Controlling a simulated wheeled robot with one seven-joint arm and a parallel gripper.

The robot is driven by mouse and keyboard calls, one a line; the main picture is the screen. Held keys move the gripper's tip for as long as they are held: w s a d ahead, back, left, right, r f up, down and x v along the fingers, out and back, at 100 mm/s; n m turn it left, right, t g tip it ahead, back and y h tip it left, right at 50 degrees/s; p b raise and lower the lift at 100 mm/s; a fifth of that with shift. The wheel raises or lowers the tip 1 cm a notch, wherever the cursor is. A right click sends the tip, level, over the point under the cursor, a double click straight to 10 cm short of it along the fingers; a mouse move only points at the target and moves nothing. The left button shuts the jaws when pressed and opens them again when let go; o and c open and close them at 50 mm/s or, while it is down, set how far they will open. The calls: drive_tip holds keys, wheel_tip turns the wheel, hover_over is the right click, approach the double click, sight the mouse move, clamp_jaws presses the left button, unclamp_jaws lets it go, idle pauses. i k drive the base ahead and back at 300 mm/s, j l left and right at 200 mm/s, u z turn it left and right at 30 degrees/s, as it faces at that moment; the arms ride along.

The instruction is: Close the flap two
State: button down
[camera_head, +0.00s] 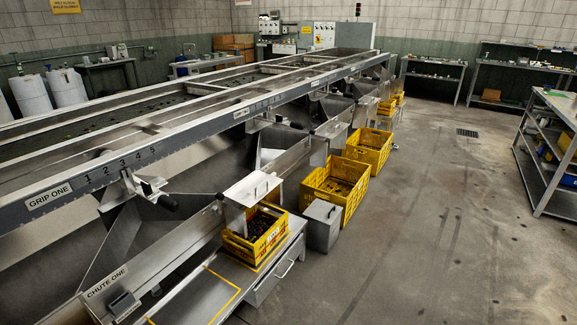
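A metal roller sizer (185,122) runs from the near left to the back of the room. Along its right side are sloped metal chutes, the nearest labelled "CHUTE ONE" (106,281). A light metal flap (250,188) with a small dark handle sits at a chute's lower end, above the nearest yellow crate (258,236). A similar plate (331,128) shows farther along. No label reading "flap two" is legible, so I cannot tell which one it is. My gripper is not in view.
More yellow crates (336,190) stand on the floor along the sizer. A grey metal box (322,226) and a low bench with a drawer (277,280) stand nearby. The concrete floor (440,235) is mostly clear up to the shelf rack (548,155) at right.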

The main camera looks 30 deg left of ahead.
sight(248, 192)
drive_tip(key=i+l+u, duration=0.1)
drive_tip(key=i, duration=1.75)
drive_tip(key=i+l+u, duration=0.15)
drive_tip(key=i+u, duration=0.25)
drive_tip(key=i+l+u, duration=0.35)
drive_tip(key=i, duration=0.25)
drive_tip(key=i+l+u, duration=0.4)
